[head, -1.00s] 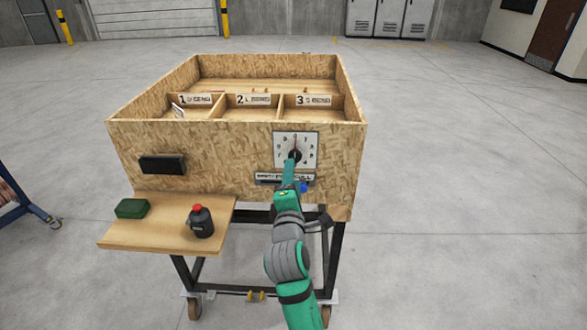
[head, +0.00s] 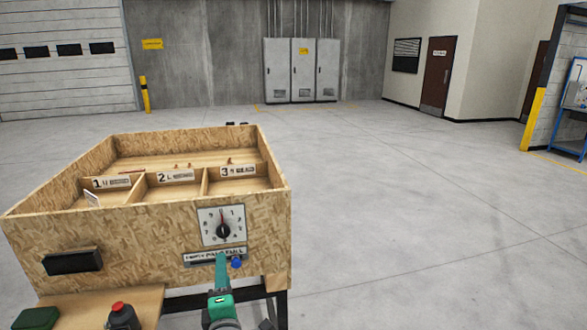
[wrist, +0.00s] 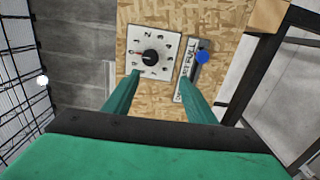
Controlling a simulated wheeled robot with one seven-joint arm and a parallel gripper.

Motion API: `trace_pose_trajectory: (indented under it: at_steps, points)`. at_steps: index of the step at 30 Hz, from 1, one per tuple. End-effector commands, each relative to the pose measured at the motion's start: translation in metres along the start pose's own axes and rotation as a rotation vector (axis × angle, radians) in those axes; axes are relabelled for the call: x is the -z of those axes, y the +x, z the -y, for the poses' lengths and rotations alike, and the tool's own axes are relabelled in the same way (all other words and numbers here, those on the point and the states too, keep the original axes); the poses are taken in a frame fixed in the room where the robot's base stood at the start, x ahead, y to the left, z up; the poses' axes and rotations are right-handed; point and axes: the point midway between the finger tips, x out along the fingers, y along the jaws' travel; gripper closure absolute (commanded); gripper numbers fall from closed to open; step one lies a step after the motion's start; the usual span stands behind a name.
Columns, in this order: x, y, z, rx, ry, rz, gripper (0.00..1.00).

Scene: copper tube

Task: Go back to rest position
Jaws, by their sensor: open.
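My green gripper (head: 221,262) is in front of the wooden box's front panel (head: 130,245), just below the dial in the head view. In the wrist view my gripper (wrist: 159,82) has its two fingers spread, with nothing between them. The white dial plate with a black knob (head: 222,229) faces me, and it also shows beyond the fingertips in the wrist view (wrist: 150,58). A label strip (head: 214,256) and a blue button (head: 237,263) sit under the dial. The fingers look apart from the panel, though the exact gap is hard to tell.
The box has numbered compartments (head: 175,178) and a black handle (head: 73,263). Open concrete floor (head: 420,220) lies to the right.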

Motion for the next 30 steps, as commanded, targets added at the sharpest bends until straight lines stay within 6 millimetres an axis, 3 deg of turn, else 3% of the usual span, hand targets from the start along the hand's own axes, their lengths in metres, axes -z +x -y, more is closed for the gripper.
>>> trace_pose_trajectory:
  at_steps: [3,17,30]
  points:
    - [0.002,-0.019,0.029,0.005,0.172,0.003,0.49]
    - [-0.005,-0.113,0.128,0.002,0.749,0.086,0.49]
    - [-0.019,-0.24,0.207,-0.008,1.17,0.224,0.49]
